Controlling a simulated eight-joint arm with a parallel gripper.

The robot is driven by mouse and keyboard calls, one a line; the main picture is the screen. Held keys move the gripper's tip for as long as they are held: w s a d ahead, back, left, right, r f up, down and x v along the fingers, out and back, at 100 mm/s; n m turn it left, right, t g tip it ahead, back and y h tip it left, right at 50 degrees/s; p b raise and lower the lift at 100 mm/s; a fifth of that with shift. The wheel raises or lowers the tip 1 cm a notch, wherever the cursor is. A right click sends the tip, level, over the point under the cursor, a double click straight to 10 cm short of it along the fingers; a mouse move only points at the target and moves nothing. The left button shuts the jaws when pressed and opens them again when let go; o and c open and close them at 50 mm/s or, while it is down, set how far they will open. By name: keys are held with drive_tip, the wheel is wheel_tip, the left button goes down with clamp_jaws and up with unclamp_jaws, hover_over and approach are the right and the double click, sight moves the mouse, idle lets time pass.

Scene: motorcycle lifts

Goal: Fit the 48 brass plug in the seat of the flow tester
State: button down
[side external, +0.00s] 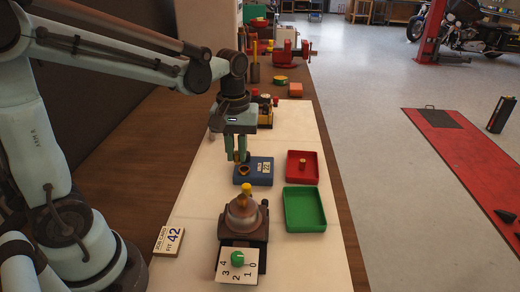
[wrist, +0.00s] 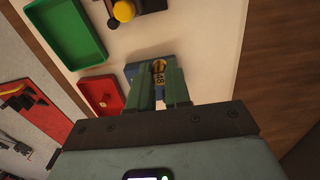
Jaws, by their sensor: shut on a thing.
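My gripper (side external: 238,158) is shut on a brass plug, held upright-looking just above the blue block (side external: 264,181). In the wrist view the brass plug (wrist: 159,66) shows between the fingertips, with dark characters that look like 48. The blue block has a small pale label that I cannot read surely. The flow tester (side external: 262,228) stands nearer the camera, with a rounded metal body, a yellow knob (side external: 246,189) on top and a green dial knob (side external: 237,258) on a plate numbered 0 to 4. I cannot make out its seat.
A green tray (side external: 290,209) beside the tester is empty. Tools and a red vise (side external: 284,50) stand at the back of the bench.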

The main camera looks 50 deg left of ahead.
drive_tip(key=w+a, duration=0.1)
drive_tip(key=w+a+f, duration=0.1)
drive_tip(key=w, duration=0.1)
drive_tip(key=w+a, duration=0.1)
drive_tip(key=shift+w+a+f, duration=0.3)
drive_tip(key=shift+w+a, duration=0.1)
drive_tip(key=shift+f, duration=2.2)
drive_tip(key=shift+f, duration=0.7)
drive_tip(key=c, duration=1)
unclamp_jaws()
drive_tip(key=shift+o, duration=0.3)
drive_tip(key=o, duration=0.4)
drive_tip(key=shift+c, duration=0.2)
